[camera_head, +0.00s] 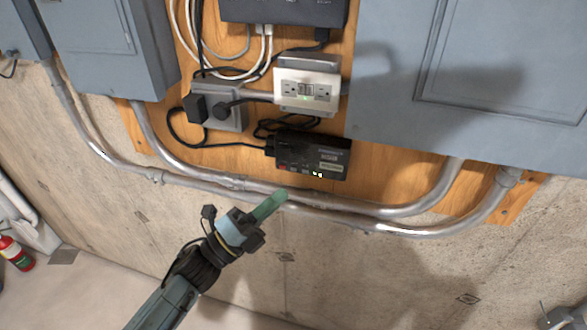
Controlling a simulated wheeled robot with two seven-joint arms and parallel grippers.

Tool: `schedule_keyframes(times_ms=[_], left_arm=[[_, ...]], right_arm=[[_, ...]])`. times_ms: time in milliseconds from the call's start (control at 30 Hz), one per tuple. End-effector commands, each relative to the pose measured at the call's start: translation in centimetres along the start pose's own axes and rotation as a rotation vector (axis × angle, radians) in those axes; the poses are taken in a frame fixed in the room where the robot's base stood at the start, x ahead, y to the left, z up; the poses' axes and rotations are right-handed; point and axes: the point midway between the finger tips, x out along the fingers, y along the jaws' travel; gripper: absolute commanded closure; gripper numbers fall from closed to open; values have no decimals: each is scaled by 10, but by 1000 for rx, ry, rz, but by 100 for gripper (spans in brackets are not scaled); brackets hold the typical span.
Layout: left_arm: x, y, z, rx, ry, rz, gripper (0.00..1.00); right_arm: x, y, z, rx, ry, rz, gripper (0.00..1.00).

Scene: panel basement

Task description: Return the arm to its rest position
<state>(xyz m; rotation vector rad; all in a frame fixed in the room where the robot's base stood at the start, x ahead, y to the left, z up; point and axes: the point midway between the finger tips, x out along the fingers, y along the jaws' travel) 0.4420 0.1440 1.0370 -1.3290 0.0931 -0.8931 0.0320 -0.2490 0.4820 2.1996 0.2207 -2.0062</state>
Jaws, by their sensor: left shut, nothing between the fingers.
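My left gripper (270,205) is at the end of my left arm, which comes in from the bottom left. Its green fingers are together with nothing between them. The fingertips appear just below the black box with small lit lights (312,154) and overlap the metal conduit in the picture. I cannot tell whether they touch the conduit.
A wooden board (400,161) carries an outlet box (306,88), a plug box (224,107) and loose cables. Grey cabinets flank it, the large one (480,70) at right. Metal conduits (330,206) run below. A fire extinguisher (15,253) stands at far left. Bare wall lies below.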

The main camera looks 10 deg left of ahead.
Motion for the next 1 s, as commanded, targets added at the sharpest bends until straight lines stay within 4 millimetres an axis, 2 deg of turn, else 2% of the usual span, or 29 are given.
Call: schedule_keyframes(times_ms=[267, 367, 467, 567, 600, 667, 700, 767, 900, 967, 1000], left_arm=[[0, 2, 0, -5, -3, 4, 100], [-8, 20, 1, -63, -33, 50, 100], [-29, 63, 2, -201, -111, 159, 100], [-67, 123, -3, -398, -235, 313, 100], [-87, 147, -8, -480, -292, 378, 100], [-117, 181, -18, -598, -381, 472, 100], [-139, 201, -26, -672, -442, 532, 100], [-174, 229, -40, -778, -535, 620, 100], [-260, 278, -83, -999, -766, 814, 100], [-299, 292, -104, -1081, -871, 893, 100], [-324, 299, -120, -1133, -943, 945, 100]], right_arm=[[0, 0, 0, 0, 0, 0, 100], [0, 0, 0, 0, 0, 0, 100], [0, 0, 0, 0, 0, 0, 100], [0, 0, 0, 0, 0, 0, 100], [0, 0, 0, 0, 0, 0, 100], [0, 0, 0, 0, 0, 0, 100], [0, 0, 0, 0, 0, 0, 100], [0, 0, 0, 0, 0, -1, 100], [0, 0, 0, 0, 0, 0, 100], [0, 0, 0, 0, 0, -1, 100], [0, 0, 0, 0, 0, -1, 100]])
